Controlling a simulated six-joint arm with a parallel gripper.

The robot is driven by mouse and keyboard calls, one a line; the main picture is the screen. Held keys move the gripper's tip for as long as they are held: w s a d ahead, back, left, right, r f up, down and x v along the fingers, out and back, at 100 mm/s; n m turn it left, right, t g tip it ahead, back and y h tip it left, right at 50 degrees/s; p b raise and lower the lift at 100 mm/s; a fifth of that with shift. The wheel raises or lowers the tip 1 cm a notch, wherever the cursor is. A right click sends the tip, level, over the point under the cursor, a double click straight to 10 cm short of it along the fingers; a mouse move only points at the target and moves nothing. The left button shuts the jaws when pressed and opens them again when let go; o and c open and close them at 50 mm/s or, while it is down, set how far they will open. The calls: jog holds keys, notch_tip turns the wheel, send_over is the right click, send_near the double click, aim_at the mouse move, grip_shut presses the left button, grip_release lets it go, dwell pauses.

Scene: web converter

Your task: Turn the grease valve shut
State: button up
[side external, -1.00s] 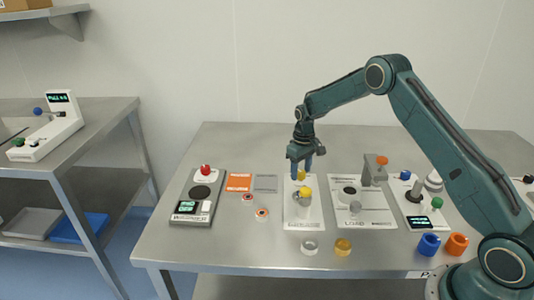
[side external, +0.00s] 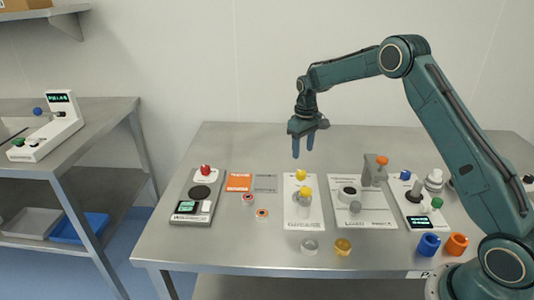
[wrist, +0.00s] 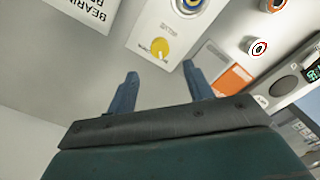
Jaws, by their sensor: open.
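A white panel (side external: 291,211) lies on the steel table with a small yellow knob (side external: 300,174) at its far end and a yellow-topped grey post (side external: 304,205) nearer the front. In the wrist view the yellow knob (wrist: 160,47) shows with a pale pointer mark and small print beside it. I cannot read which part is labelled as the grease valve. My gripper (side external: 303,150) is open and empty, pointing down above the far end of the panel, clear of the knob. In the wrist view my gripper's fingers (wrist: 160,72) stand apart below the knob.
To the right is a panel with an orange-topped lever (side external: 382,160). Loose grey and yellow caps (side external: 343,247) lie in front.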

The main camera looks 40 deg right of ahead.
notch_tip(320, 180, up, 5)
jog(key=shift+r, duration=0.15)
dwell(0.5)
